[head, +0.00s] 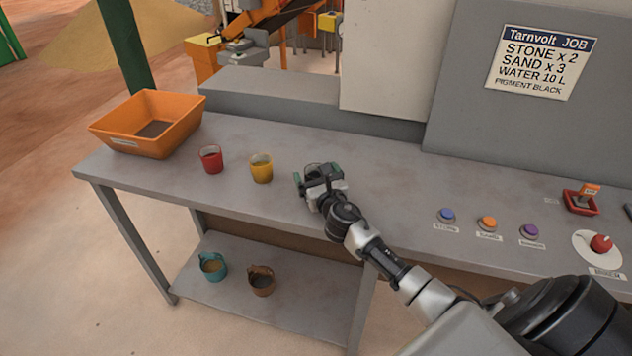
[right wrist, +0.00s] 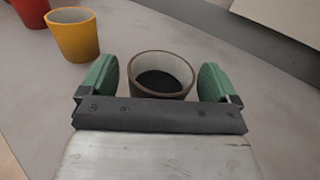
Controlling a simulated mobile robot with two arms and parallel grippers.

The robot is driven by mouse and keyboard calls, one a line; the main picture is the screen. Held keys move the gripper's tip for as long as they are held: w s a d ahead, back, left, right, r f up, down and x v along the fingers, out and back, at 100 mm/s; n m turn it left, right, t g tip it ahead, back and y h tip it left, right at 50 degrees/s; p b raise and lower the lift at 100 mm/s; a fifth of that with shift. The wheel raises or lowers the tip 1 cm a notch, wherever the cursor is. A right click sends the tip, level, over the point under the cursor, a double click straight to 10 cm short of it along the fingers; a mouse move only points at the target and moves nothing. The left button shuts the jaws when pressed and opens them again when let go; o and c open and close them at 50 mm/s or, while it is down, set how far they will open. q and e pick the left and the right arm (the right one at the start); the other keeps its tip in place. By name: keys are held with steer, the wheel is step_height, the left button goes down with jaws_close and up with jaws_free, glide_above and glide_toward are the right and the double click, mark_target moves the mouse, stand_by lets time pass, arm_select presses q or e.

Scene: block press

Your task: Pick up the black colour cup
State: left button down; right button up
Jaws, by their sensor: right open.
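The black colour cup (right wrist: 160,77), dark-walled with a pale rim and black contents, stands upright on the bench in the right wrist view. It sits between the two green finger pads of my right gripper (right wrist: 157,84). The pads are spread on either side of it, and I see a small gap at its left. In the head view my right gripper (head: 318,177) is over the middle of the bench and hides most of the cup. My left gripper is not in view.
A yellow cup (head: 261,168), a red cup (head: 211,159) and an orange bin (head: 148,124) stand left on the bench (head: 240,210). A teal cup (head: 213,266) and a brown cup (head: 261,281) are on the lower shelf. Coloured buttons (head: 488,223) are at right.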

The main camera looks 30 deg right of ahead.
steer(key=shift+w+d, duration=0.1)
steer(key=shift+w, duration=0.2)
steer(key=shift+r, duration=0.1)
steer(key=c, duration=1.2)
